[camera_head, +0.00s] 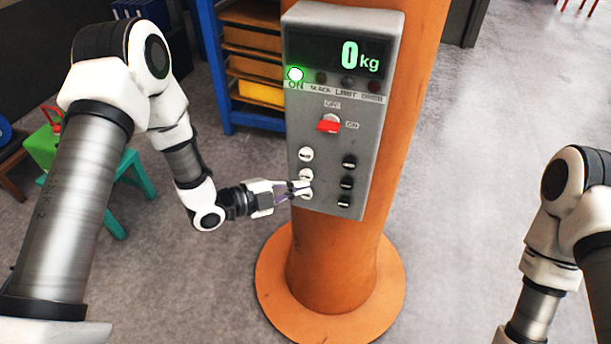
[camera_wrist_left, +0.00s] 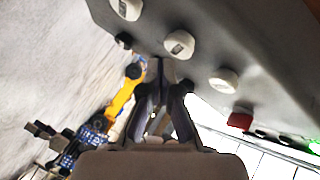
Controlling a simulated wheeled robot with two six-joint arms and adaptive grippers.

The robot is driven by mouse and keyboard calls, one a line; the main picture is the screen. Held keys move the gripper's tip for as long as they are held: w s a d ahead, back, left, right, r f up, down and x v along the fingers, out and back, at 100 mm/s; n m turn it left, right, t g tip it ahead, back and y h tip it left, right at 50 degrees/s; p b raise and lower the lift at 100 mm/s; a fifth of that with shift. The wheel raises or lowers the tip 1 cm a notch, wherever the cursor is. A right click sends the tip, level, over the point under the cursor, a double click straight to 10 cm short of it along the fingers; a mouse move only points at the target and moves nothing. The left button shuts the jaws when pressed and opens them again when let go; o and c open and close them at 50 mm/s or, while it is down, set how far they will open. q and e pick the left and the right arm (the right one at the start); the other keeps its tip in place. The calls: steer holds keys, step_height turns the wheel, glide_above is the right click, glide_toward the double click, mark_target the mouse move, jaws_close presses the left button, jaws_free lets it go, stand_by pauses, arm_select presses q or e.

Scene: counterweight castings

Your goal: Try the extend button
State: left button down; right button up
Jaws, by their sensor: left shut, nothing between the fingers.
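The grey control box (camera_head: 335,178) is on an orange column. Its display (camera_head: 335,54) reads 0 kg and the green ON lamp (camera_head: 295,74) is lit. Below are a red switch (camera_head: 328,124), a left column of white buttons (camera_head: 306,154) and a right column of black buttons (camera_head: 348,162). Button labels are too small to read, so I cannot tell which is extend. My left gripper (camera_head: 303,187) is shut and empty, its tips at the lower white buttons. The left wrist view shows its fingers (camera_wrist_left: 172,80) close under a white button (camera_wrist_left: 179,43); contact is unclear. My right gripper is out of frame.
The orange column (camera_head: 335,265) stands on a wide round foot (camera_head: 285,310). A blue rack with drawers (camera_head: 255,66) is behind it. A green stool (camera_head: 137,175) stands at left. Grey floor is open around the column.

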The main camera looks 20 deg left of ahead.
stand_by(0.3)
arm_select(q)
steer(key=shift+w, duration=0.4)
steer(key=shift+w+b, duration=0.4)
steer(key=shift+w, duration=0.05)
stand_by(0.5)
stand_by(3.5)
steer(key=shift+s, duration=0.9)
steer(key=shift+s, duration=2.5)
